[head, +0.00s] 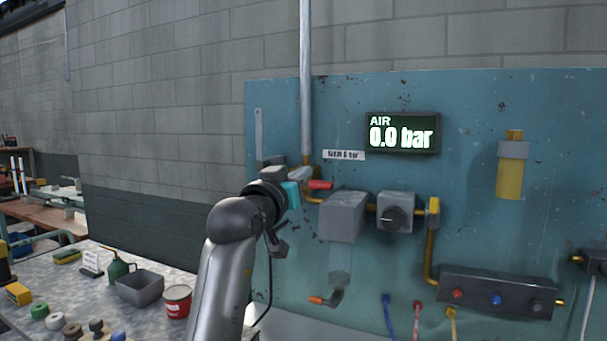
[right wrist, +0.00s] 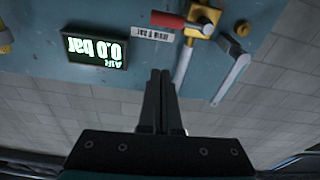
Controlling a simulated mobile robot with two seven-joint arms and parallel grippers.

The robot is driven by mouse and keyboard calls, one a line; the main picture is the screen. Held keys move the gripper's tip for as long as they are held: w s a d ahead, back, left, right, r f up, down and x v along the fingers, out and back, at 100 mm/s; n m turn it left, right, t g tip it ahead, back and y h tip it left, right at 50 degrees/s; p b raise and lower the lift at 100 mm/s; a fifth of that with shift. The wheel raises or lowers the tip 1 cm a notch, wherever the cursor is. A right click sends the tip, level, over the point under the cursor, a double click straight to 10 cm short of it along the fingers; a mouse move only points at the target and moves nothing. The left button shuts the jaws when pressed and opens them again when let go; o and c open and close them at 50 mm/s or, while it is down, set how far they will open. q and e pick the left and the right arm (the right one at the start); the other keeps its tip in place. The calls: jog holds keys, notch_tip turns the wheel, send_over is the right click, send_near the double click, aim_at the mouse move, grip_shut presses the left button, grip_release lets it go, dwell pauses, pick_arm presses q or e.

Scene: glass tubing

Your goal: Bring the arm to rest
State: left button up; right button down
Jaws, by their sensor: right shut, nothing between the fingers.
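My right arm rises from the bottom of the head view, and its gripper (head: 274,172) is in front of the left part of the teal panel (head: 470,210). In the right wrist view the two dark fingers (right wrist: 160,75) are together, with nothing between them. That view is upside down. Beyond the fingers it shows a yellow valve (right wrist: 205,17) with a red handle (right wrist: 168,19). The fingers appear apart from the valve. The red handle also shows just right of my gripper in the head view (head: 320,185). My left gripper is not in view.
The display (head: 402,133) reads AIR 0.0 bar. A grey box (head: 342,215), a regulator with a knob (head: 396,212) and a dark manifold (head: 495,292) stick out from the panel. A bench at left holds a grey bin (head: 140,289) and a red tin (head: 177,300).

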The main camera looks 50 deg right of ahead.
dwell(0.4)
